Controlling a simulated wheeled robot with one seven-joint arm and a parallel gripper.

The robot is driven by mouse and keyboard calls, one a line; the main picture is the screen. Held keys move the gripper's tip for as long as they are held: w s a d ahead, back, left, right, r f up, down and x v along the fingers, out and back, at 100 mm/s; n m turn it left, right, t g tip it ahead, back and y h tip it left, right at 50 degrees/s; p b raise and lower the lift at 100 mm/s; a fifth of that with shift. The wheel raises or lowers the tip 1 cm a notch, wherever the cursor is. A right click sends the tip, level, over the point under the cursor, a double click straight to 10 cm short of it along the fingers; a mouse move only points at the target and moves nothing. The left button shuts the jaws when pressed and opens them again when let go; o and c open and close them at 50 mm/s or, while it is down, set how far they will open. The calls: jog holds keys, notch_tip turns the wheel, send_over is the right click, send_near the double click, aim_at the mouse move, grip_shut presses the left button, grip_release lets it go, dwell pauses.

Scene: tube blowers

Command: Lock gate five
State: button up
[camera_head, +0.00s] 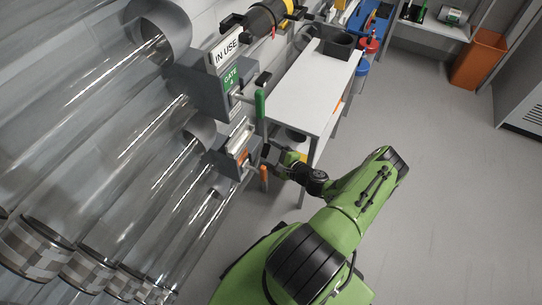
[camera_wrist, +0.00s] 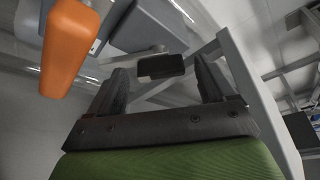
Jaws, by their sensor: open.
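A grey gate unit (camera_head: 228,156) with an orange-and-white label and an orange handle (camera_head: 264,177) is at centre-left in the head view; its number is too small to read. The orange handle fills the upper left of the wrist view (camera_wrist: 68,45), outside my fingers. My gripper (camera_head: 277,158) is beside this unit, on its right. In the wrist view my gripper (camera_wrist: 160,80) is open, and a small black tab (camera_wrist: 160,66) on a rod from the grey housing (camera_wrist: 142,28) shows between the fingertips. I cannot tell whether the fingers touch it.
The gate 4 unit (camera_head: 205,85), with a green handle (camera_head: 260,103) and an "IN USE" sign (camera_head: 226,48), is just above. Clear tubes (camera_head: 120,150) fill the left. A white table (camera_head: 312,85) stands behind my gripper. Floor at right is clear, with an orange bin (camera_head: 479,60) far back.

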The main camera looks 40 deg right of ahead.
jog(key=shift+w, duration=0.1)
jog(key=shift+c, duration=0.2)
jog(key=c, duration=1.5)
jog(key=shift+o, duration=0.2)
